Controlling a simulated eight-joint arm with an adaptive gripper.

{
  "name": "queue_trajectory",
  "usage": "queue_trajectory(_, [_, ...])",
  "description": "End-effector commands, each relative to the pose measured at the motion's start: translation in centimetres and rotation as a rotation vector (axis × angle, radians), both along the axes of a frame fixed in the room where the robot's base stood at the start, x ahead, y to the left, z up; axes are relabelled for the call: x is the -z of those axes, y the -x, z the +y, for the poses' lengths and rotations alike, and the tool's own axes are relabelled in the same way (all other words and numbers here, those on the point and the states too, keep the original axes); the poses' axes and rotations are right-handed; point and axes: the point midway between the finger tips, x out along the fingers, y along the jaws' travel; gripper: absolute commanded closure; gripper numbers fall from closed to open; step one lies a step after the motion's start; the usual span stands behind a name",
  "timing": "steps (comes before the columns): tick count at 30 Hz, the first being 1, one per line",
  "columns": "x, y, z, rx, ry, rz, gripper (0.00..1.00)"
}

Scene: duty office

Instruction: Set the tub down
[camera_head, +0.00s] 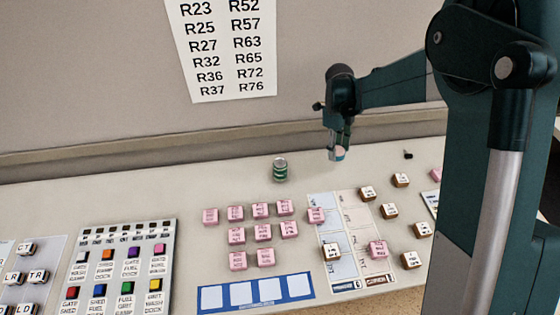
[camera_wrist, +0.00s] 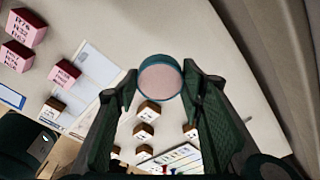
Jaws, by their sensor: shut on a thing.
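The tub (camera_wrist: 160,80) is a small round thing with a teal rim and a pale pink top in the wrist view. My gripper (camera_wrist: 160,86) is shut on it, one finger at each side. In the head view, my gripper (camera_head: 339,146) points down over the back part of the desk, and the tub (camera_head: 340,154) shows at its fingertips. The tub seems to be held above the desk top, but the gap beneath it is hard to judge. Its lower side is hidden in the wrist view.
A green can (camera_head: 280,170) stands left of my gripper. Pink blocks (camera_head: 263,232) and brown-and-white blocks (camera_head: 389,210) stand nearer, some on a white card (camera_head: 345,258). A blue-framed strip (camera_head: 257,293) and a button panel (camera_head: 122,265) lie front left. The desk around the can is clear.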

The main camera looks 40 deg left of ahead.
Motion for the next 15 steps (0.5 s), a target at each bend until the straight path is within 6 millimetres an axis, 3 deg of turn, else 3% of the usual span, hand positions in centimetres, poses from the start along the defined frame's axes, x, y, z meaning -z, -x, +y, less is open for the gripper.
queue_trajectory(8, [-0.9, 0.0, 0.0, 0.000, 0.000, 0.000, 0.75])
queue_trajectory(15, [-4.0, 0.0, 0.0, 0.000, 0.000, 0.000, 0.75])
